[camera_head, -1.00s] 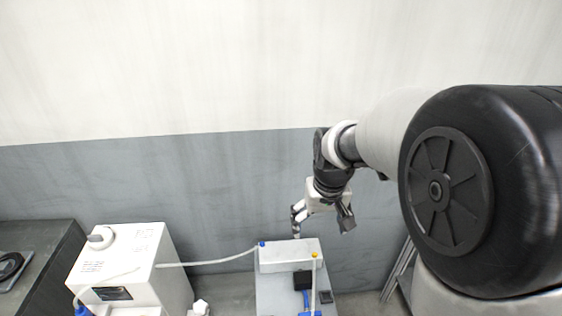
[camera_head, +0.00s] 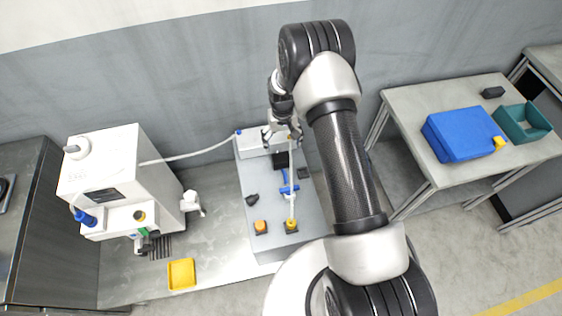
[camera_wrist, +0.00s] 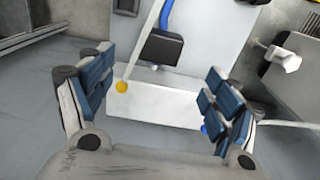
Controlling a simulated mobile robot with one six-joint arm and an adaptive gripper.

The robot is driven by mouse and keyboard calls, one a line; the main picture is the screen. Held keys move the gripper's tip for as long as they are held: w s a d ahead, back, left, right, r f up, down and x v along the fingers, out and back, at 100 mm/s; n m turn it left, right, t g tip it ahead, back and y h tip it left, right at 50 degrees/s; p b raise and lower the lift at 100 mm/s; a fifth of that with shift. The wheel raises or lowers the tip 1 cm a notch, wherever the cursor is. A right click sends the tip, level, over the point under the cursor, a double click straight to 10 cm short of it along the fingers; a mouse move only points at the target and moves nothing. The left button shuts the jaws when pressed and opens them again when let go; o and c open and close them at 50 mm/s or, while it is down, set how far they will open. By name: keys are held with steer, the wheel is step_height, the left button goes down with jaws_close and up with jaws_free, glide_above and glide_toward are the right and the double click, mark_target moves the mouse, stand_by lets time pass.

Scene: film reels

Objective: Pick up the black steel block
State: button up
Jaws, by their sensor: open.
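A small black block (camera_head: 493,92) lies at the back of the right-hand table, behind a green bin. Another black block-like part (camera_head: 281,160) sits on the grey bench unit; a black part also shows in the wrist view (camera_wrist: 161,48). I cannot tell which of them is the steel one. My gripper (camera_head: 281,134) is over the white box at the back of the grey unit, far left of the right-hand table. In the wrist view my gripper (camera_wrist: 155,76) has its blue-padded fingers wide apart, with nothing held between them.
The right-hand table (camera_head: 405,103) holds a blue case (camera_head: 458,134) and a green open bin (camera_head: 526,124). A white machine (camera_head: 100,165) stands left, joined by a hose to the white box (camera_head: 255,143). A yellow tray (camera_head: 181,274) lies in front.

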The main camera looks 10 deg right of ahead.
steer(key=b, duration=0.2)
glide_above(281, 157)
steer(key=f, duration=0.6)
steer(key=shift+s+d+f, duration=0.15)
steer(key=shift+s+f, duration=0.2)
steer(key=shift+w+f+b, duration=0.15)
steer(key=shift+f+b, duration=0.35)
steer(key=shift+f, duration=1)
steer(key=shift+w+f+b, duration=0.1)
steer(key=shift+f+b, duration=0.4)
steer(key=shift+f, duration=0.95)
steer(key=shift+r, duration=0.1)
steer(key=c, duration=1.9)
steer(key=shift+c, duration=0.2)
steer(key=shift+w+r, duration=0.1)
steer(key=shift+r, duration=0.05)
